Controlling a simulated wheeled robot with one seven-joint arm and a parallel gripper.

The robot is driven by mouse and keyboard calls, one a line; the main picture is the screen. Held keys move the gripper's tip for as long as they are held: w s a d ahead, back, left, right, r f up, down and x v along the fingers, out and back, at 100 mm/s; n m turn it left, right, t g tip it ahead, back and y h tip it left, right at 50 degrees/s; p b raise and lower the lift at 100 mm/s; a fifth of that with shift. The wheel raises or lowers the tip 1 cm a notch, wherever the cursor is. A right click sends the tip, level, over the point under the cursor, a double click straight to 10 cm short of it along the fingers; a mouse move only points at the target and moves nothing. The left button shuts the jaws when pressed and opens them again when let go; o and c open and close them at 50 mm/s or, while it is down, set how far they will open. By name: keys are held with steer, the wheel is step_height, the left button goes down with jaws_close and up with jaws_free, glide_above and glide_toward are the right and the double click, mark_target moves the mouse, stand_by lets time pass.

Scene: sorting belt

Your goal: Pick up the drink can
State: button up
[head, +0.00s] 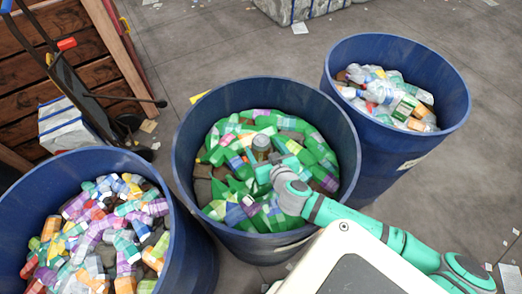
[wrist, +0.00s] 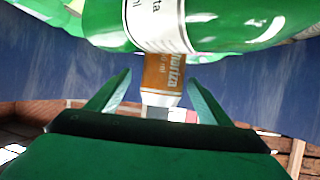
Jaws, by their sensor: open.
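A drink can (head: 262,142) with a greyish top stands out among green bottles in the middle blue barrel. My gripper (head: 266,168) is down in that barrel, just in front of the can. In the wrist view, an orange, can-like thing with white lettering (wrist: 163,72) shows between the two spread fingers of my gripper (wrist: 158,80). It looks like the same can. The fingers are open on either side of it, with gaps showing. A large green bottle (wrist: 245,22) hides part of it at the top of the wrist view.
The middle barrel (head: 181,165) is packed with green bottles close around my gripper. A barrel of mixed coloured containers (head: 190,235) stands at the left, and one of clear bottles (head: 395,145) at the right. A hand truck (head: 75,85) stands at the upper left.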

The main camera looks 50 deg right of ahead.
steer(key=shift+r+x, duration=0.15)
steer(key=shift+x, duration=1.3)
steer(key=shift+r+x, duration=0.1)
steer(key=shift+x, duration=1.3)
steer(key=shift+w+a, duration=0.1)
steer(key=shift+w, duration=0.1)
steer(key=shift+c, duration=0.3)
steer(key=c, duration=1.1)
steer(key=shift+o, duration=0.2)
steer(key=shift+r, duration=0.15)
